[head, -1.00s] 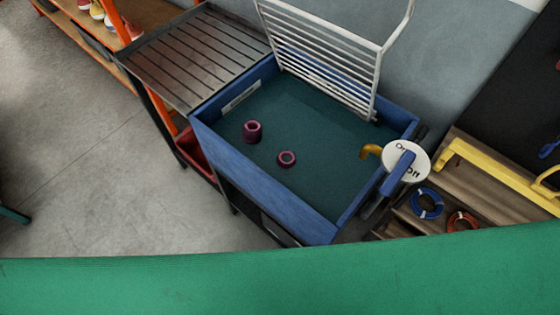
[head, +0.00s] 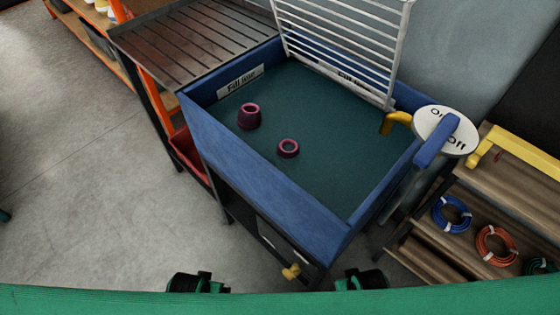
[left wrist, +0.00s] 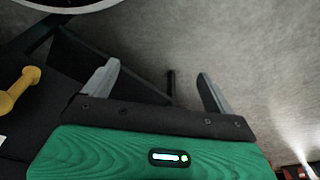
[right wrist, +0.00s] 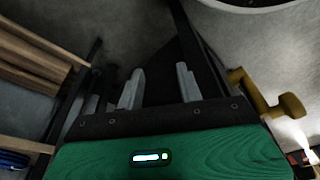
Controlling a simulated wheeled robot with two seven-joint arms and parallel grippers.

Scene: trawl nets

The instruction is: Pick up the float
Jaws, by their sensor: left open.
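Two maroon ring-shaped pieces sit in the blue tank (head: 262,183) on its dark green bottom or water; I cannot tell which. The taller one (head: 249,117) is left of and behind the flatter one (head: 288,148). Either could be the float. In the left wrist view my left gripper (left wrist: 158,70) is open and empty, above the grey floor. In the right wrist view my right gripper (right wrist: 160,70) has its fingers apart with nothing between them. Dark parts of my arms show low in the head view, in front of the tank and well short of the maroon pieces.
A white rack (head: 345,45) stands up at the tank's back. A yellow spout (head: 396,122) and an On/Off lever disc (head: 447,130) are at its right corner. A slatted metal top (head: 190,45) adjoins at left. Wooden shelves with coiled ropes (head: 452,213) stand right.

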